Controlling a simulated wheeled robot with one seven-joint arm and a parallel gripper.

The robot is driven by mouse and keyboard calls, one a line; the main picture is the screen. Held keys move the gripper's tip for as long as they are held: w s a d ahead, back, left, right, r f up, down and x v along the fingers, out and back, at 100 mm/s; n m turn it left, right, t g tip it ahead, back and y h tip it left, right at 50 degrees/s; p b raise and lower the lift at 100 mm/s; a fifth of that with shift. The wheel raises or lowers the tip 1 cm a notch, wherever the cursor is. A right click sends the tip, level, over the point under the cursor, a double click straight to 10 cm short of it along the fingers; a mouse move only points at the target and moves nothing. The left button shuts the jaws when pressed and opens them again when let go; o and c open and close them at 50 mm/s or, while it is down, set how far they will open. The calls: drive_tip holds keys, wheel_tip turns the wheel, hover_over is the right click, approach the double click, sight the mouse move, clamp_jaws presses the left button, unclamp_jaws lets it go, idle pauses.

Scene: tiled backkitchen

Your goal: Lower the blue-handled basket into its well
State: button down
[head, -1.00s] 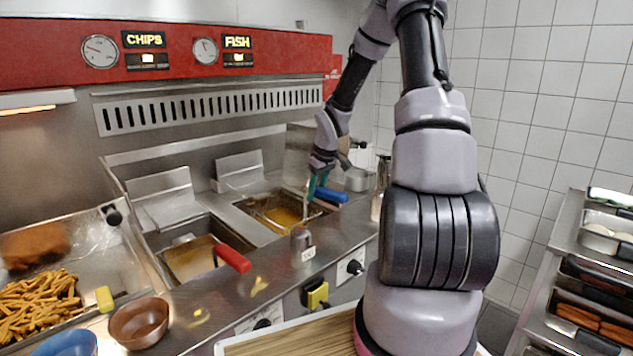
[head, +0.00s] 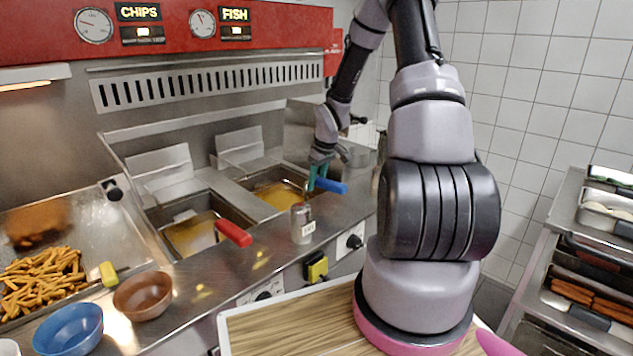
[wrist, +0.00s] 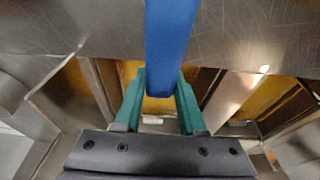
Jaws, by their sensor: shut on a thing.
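My gripper (head: 316,182) has teal fingers shut on the blue handle (head: 331,185) at the right end of the right fryer well (head: 278,186). In the wrist view the blue handle (wrist: 171,45) runs up from between the teal fingers (wrist: 160,103). The basket's wire body is hard to make out against the golden oil in the right well. I cannot tell how deep it sits or whether it rests on anything.
A red-handled basket (head: 233,234) sits in the left well. A metal shaker can (head: 302,223) stands on the front counter near the right well. Bowls (head: 142,295) and a tray of chips (head: 42,283) are at left. A tiled wall is at right.

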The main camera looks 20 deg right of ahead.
drive_tip(key=shift+f, duration=0.35)
drive_tip(key=shift+c, duration=2)
unclamp_jaws()
drive_tip(key=shift+r, duration=0.1)
